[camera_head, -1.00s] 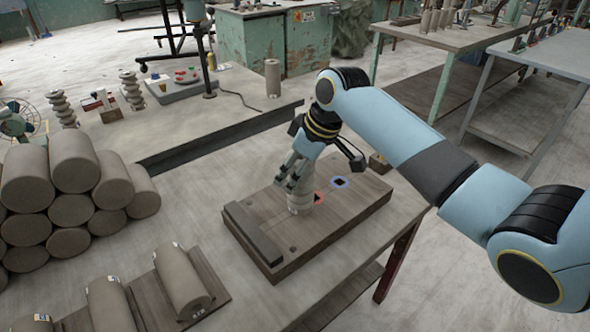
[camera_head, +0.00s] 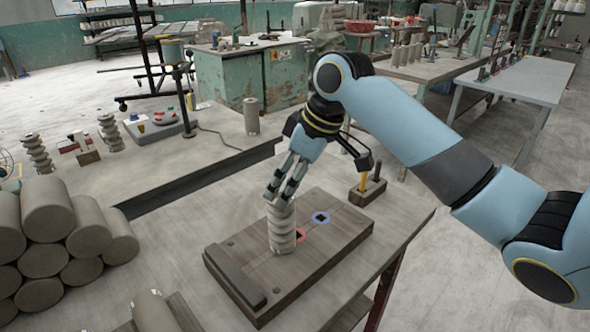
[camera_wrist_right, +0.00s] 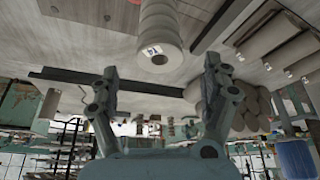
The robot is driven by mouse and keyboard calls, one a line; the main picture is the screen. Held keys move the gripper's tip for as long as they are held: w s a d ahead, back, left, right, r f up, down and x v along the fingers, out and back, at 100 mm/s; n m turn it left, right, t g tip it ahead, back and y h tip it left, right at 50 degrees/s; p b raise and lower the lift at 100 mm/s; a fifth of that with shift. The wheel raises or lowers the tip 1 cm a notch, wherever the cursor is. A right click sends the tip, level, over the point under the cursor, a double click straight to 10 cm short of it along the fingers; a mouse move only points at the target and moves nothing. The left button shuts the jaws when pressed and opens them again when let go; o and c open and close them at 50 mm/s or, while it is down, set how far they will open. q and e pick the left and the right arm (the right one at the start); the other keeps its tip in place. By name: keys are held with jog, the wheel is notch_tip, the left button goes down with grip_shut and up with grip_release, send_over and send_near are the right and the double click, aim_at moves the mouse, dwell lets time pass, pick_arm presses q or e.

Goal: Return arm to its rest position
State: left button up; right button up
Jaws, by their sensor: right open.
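My right arm comes in from the right in the head view. My right gripper (camera_head: 275,196) is open and empty, pointing down just above a ribbed pale clay piece (camera_head: 283,232). My left gripper is not in view.
Stacked clay cylinders (camera_head: 48,225) lie at the left of the table. A small wooden block holding tools (camera_head: 368,190) stands close to my right gripper. A dark rail (camera_head: 190,183) crosses behind the board. A lone cylinder (camera_head: 251,116) stands farther back.

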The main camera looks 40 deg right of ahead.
jog(key=v, duration=0.2)
jog(key=shift+s+r, duration=0.1)
jog(key=shift+r, duration=0.2)
